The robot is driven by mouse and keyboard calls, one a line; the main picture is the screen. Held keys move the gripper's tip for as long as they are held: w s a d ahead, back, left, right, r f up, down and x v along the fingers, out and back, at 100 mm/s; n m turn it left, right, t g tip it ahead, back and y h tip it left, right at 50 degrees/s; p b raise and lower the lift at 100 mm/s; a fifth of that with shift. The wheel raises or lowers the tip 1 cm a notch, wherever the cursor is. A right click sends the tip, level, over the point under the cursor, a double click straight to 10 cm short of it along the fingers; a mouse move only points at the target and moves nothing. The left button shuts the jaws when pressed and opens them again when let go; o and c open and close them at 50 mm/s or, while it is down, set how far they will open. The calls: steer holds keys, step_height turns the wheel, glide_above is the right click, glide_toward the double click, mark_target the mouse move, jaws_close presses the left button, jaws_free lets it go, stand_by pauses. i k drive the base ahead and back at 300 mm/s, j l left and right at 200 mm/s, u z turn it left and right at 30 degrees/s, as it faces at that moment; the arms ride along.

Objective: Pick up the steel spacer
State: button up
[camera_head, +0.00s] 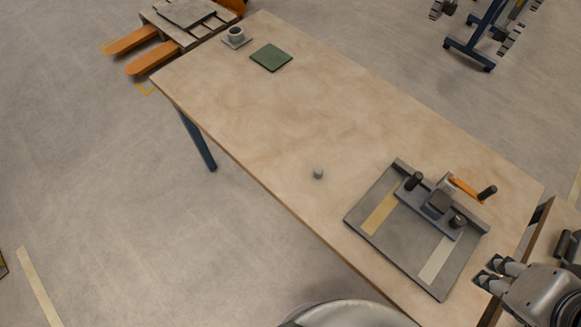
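A small grey cylinder (318,173), which looks like the steel spacer, stands alone on the light wooden table (250,120), near its front-left long edge. My gripper (489,272) is at the lower right, beyond the right side of the grey fixture plate and well away from the cylinder. Its two fingers are apart with nothing visible between them. The cylinder is small in view, so any hole in its top cannot be made out.
A grey fixture plate (440,278) with a tan strip, a pale strip, black knobs and an orange-handled clamp (465,188) lies right of the cylinder. A green square mat (271,57) and a grey cup-like part (236,36) are at the far end. The table between is clear.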

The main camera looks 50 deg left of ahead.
mark_target(318, 172)
steer(key=j+u, duration=0.2)
steer(key=u, duration=1.35)
steer(key=l+z, duration=0.25)
steer(key=z, duration=0.25)
steer(key=l+z, duration=0.25)
steer(key=z, duration=0.25)
steer(key=u, duration=1.3)
steer(key=i+j, duration=0.15)
steer(key=j, duration=0.2)
steer(key=i+j, duration=0.15)
steer(key=j, duration=0.2)
steer(key=i+j+z, duration=0.1)
steer(key=j, duration=0.2)
steer(key=i+j, duration=0.15)
steer(key=j, duration=0.2)
